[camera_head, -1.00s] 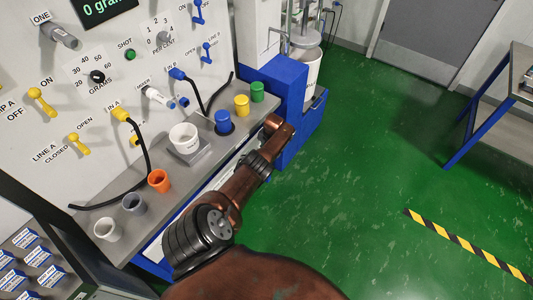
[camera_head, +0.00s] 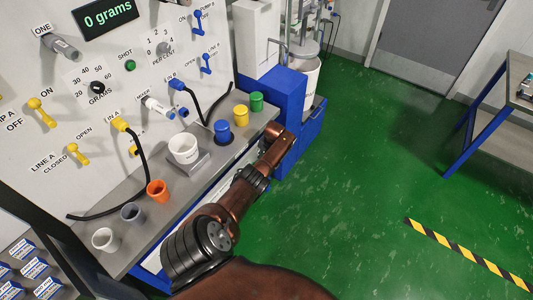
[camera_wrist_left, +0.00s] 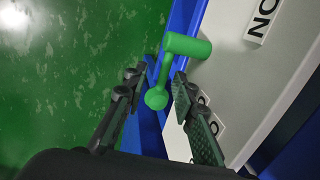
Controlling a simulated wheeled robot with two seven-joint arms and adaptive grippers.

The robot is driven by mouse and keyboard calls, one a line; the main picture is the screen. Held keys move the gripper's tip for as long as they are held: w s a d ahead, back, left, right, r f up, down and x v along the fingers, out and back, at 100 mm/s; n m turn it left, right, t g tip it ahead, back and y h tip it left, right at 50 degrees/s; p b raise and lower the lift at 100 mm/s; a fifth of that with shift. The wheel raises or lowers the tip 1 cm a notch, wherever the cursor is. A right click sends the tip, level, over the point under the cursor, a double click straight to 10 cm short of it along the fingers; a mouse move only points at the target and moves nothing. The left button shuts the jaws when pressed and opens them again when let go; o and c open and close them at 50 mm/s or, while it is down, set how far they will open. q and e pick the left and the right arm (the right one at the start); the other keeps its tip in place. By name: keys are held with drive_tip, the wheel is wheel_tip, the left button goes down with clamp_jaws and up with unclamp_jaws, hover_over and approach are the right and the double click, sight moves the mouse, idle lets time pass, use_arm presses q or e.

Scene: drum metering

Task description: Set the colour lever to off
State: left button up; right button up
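A green lever (camera_wrist_left: 182,58) shows in the left wrist view, mounted at the side of a pale panel. Its arm runs down from the pivot to a round knob. My left gripper (camera_wrist_left: 158,82) is open, with one finger on each side of the lever's arm and knob. The right finger is close to the lever; I cannot tell whether it touches. A label with "ON" (camera_wrist_left: 263,18) is above right of the lever, and another label (camera_wrist_left: 218,127) is partly hidden behind the right finger. Neither gripper shows in the head view.
In the head view, one of my arms reaches toward a blue cabinet (camera_head: 303,136). A control panel with yellow and blue levers stands at left. A white cup (camera_head: 184,148) and several coloured cups line the grey shelf (camera_head: 173,196). Green floor (camera_head: 370,190) is clear at right.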

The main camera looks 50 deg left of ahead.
use_arm(q)
wheel_tip(320, 180, up, 10)
drive_tip(key=d, duration=0.1)
drive_tip(key=shift+w+d, duration=0.3)
drive_tip(key=shift+d, duration=0.1)
drive_tip(key=shift+r, duration=0.1)
